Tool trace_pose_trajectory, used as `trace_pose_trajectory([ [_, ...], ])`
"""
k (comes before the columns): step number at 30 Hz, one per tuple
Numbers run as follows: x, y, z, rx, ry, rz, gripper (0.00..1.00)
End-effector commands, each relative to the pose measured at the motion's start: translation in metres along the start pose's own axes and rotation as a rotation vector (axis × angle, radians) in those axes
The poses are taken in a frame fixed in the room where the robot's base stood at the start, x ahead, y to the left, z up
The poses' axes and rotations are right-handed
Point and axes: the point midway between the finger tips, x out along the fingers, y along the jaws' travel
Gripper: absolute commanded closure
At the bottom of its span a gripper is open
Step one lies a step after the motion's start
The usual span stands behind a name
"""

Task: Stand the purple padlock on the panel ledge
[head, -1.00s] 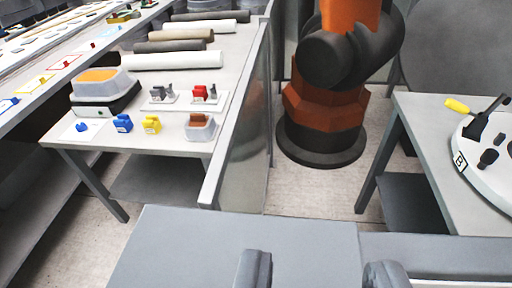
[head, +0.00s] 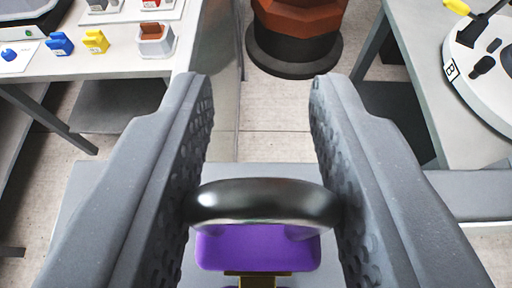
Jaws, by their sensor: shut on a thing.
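My gripper (head: 263,95) fills the lower middle of the head view, its two grey, dimpled jaws reaching forward. It is shut on the purple padlock (head: 257,250). The dark, shiny shackle (head: 263,203) spans the gap and meets the inner face of both jaws. The purple body shows below the shackle, nearer the camera, with a brass-coloured part at its lower edge. The rest of the padlock is cut off by the bottom of the picture. I cannot pick out the panel ledge with certainty.
A left table (head: 120,68) holds a blue padlock (head: 60,44), a yellow padlock (head: 95,41) and a grey holder with a brown block (head: 154,40). An orange robot (head: 300,18) stands on a black base. A right table (head: 425,70) bears a white disc marked B (head: 462,75).

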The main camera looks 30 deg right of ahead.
Motion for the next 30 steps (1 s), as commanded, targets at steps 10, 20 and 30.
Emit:
trace_pose_trajectory([
  [10,0.003,0.000,0.008,0.000,0.002,0.000,1.00],
  [20,0.004,0.001,0.010,0.000,0.001,0.000,0.48],
  [30,-0.006,0.001,0.008,0.001,0.002,0.002,0.48],
])
